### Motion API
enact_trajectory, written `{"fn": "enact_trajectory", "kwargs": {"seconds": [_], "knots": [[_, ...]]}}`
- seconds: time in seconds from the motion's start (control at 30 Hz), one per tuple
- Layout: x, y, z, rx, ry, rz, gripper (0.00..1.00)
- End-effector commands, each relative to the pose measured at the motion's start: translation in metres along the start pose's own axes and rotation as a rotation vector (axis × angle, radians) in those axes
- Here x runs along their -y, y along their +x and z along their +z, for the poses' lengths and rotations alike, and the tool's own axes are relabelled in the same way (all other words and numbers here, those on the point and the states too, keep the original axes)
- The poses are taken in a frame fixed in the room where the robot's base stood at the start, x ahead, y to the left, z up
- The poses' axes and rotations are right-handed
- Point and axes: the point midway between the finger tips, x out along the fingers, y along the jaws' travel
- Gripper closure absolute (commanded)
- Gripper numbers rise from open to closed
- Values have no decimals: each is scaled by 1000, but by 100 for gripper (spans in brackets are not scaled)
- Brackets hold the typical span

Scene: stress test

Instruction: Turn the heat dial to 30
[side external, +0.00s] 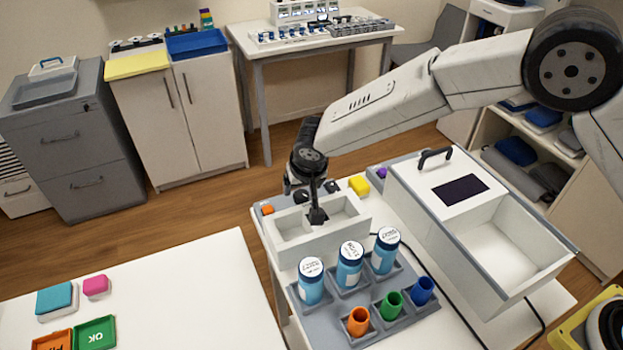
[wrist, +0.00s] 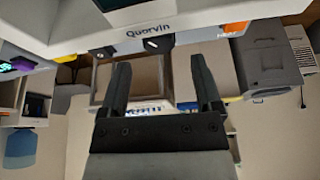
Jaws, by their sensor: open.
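A grey control panel (side external: 283,204) lies behind a white two-part tray in the side view. It has two dark round knobs, a left one (side external: 301,196) and a right one (side external: 332,187). In the wrist view a black knob (wrist: 159,43) with a white pointer mark sits under the word "Quorvin", and another dark knob (wrist: 103,52) is to its left. Lettering that looks like "HEAT" is by an orange piece (wrist: 234,29). I cannot tell which knob is the heat dial, and no scale numbers are legible. My gripper (wrist: 161,75) is open and empty, its fingers apart from the knobs.
The white tray (side external: 290,247) stands close to my gripper. A white box with a handle (side external: 414,178) is at right. The left table (side external: 190,285) has free room.

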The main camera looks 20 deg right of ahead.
Motion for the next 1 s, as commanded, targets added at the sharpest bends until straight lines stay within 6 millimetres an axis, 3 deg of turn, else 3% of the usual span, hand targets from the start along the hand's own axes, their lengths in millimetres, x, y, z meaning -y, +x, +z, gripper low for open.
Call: {"fn": "enact_trajectory", "kwargs": {"seconds": [0.3,0.77,1.0], "knots": [[0,30,0,0,0,0,18],[0,38,0,0,0,-1,18],[0,37,0,0,0,-1,91]]}}
